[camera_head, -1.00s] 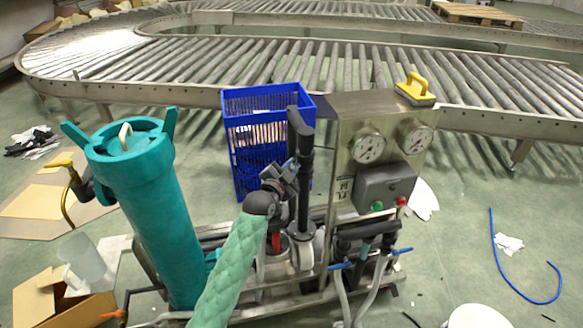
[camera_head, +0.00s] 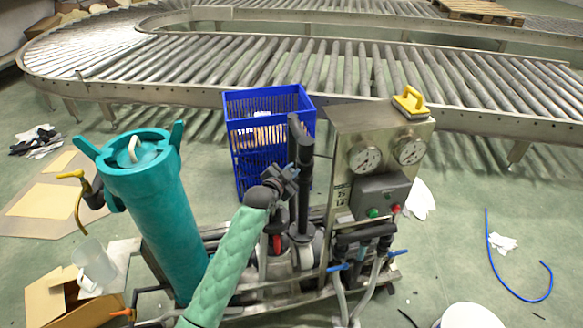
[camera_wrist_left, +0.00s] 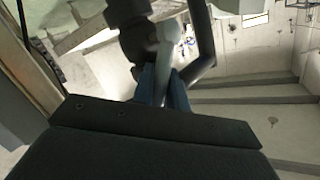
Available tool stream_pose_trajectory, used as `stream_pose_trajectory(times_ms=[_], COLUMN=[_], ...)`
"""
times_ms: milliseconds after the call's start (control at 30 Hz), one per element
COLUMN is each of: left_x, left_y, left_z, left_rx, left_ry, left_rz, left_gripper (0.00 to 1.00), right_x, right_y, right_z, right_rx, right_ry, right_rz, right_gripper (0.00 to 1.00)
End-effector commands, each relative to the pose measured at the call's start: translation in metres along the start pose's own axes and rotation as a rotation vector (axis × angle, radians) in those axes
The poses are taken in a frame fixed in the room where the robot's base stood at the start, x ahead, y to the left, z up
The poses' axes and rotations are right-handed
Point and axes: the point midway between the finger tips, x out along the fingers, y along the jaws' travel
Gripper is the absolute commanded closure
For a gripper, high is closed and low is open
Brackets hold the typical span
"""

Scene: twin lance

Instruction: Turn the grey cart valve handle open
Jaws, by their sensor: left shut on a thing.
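The cart (camera_head: 300,255) carries a teal canister (camera_head: 165,215), black vertical pipes (camera_head: 303,190) and a steel gauge panel. My left arm, in a pale green sleeve, reaches up to the pipes. My left gripper (camera_head: 283,181) is at the left side of the black pipes. In the left wrist view, its blue fingers (camera_wrist_left: 163,88) are closed around the lower part of a pale grey handle (camera_wrist_left: 167,48). The handle lies against a dark valve body and pipe (camera_wrist_left: 138,38). In the head view the handle is too small and covered to make out. My right gripper is not in view.
A blue crate (camera_head: 262,135) stands behind the pipes. A roller conveyor (camera_head: 330,70) crosses the back. A cardboard box (camera_head: 75,305) and yellow tap (camera_head: 73,176) are at left.

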Motion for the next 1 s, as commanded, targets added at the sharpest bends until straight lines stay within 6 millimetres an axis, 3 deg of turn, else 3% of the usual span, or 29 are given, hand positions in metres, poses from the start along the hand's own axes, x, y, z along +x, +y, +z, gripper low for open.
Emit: stream_pose_trajectory(times_ms=[367, 400, 500, 833, 1000], left_x=[0.000, 0.000, 0.000, -0.003, -0.024], left_y=[0.000, 0.000, 0.000, 0.000, 0.001], left_z=[0.001, 0.001, 0.001, 0.001, 0.002], left_rx=[-0.006, -0.006, -0.006, -0.005, -0.004], left_ry=[-0.006, -0.006, -0.006, -0.006, -0.006], left_rz=[0.005, 0.005, 0.004, 0.004, 0.004], left_gripper=[1.00, 0.77, 0.63, 0.63, 0.63], right_x=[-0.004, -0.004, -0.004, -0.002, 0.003], right_y=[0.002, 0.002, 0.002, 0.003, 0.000], right_z=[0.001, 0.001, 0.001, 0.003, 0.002], right_rx=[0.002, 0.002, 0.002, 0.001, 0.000], right_ry=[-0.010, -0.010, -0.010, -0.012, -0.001], right_rz=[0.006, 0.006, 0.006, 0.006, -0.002], right_gripper=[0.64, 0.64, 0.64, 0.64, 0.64])
